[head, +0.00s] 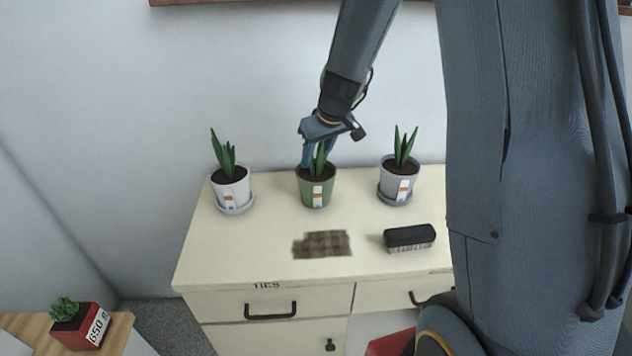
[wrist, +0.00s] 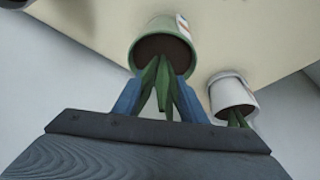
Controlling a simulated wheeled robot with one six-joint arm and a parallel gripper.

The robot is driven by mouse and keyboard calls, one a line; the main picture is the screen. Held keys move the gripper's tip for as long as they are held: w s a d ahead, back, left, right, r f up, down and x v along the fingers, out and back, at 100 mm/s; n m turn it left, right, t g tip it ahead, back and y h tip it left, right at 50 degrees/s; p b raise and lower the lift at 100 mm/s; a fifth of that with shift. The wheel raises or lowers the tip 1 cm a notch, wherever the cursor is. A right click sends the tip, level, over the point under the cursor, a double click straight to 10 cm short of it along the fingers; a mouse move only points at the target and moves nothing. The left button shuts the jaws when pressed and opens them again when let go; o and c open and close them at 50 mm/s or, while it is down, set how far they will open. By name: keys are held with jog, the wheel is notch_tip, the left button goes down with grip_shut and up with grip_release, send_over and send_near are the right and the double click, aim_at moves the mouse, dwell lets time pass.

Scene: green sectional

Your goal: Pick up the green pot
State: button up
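The green pot (head: 317,192) stands upright on the cream dresser between two paler pots, with a label on its front and a spiky green plant in dark soil. My gripper (head: 312,160) is above it, pointing down with its fingers at the plant. In the wrist view, the green pot (wrist: 153,32) is straight ahead. The two blue fingers of my gripper (wrist: 158,88) are spread apart, one on each side of the leaves, with their tips close to the pot's rim. I cannot tell whether they touch it.
A white pot (head: 231,190) on a saucer stands to the left, and a grey pot (head: 398,182) on a saucer to the right. A black brush (head: 409,237) and a brown patch (head: 322,244) lie in front on the dresser (head: 240,250). A wall is close behind.

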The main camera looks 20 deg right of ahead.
grip_shut()
jog(key=shift+r, duration=0.1)
dwell(1.3)
